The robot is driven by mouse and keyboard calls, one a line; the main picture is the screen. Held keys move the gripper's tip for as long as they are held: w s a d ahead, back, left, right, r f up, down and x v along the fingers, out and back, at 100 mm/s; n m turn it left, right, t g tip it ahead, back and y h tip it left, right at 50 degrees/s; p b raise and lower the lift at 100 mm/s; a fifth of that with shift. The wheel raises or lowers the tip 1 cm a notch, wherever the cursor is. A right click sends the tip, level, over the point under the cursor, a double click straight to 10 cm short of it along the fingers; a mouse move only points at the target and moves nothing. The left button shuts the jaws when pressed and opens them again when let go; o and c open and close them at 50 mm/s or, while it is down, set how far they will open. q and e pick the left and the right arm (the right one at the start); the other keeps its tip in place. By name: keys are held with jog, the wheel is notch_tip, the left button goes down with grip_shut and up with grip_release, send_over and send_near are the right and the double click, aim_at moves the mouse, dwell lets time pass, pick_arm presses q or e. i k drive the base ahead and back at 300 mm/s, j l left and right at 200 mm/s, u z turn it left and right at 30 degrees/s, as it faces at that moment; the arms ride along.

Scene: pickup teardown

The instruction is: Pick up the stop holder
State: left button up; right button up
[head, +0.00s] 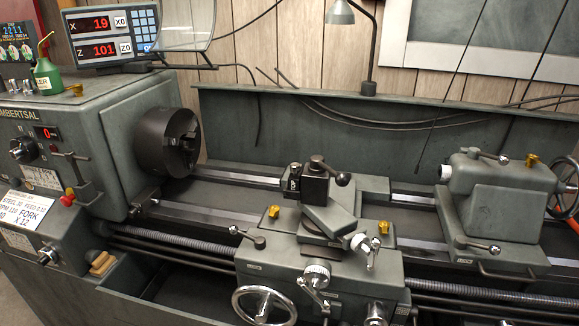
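I see a grey metal lathe in the head view, and I cannot tell for sure which part is the stop holder. A dark block (293,178) with a bright round top sits on the left side of the black tool post (315,184) on the carriage. Small gold-coloured pieces sit on the carriage, one at left (273,211) and one at right (383,227). Another gold piece (531,160) is on the tailstock, and one (75,89) is on top of the headstock. Neither of my grippers is in view.
The dark chuck (167,142) is at left and the tailstock (490,195) at right. A handwheel (264,305) and levers stick out at the front. A green oil can (46,74) stands on the headstock. A tan-brown object (102,263) rests at the tray's left edge. A lamp (341,13) hangs behind.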

aim_at(294, 181)
jog(key=i+j+z, duration=0.15)
jog(key=j, duration=0.3)
jog(key=i+j+z, duration=0.15)
jog(key=j, duration=0.3)
jog(key=i+j+z, duration=0.1)
jog(key=j, duration=0.35)
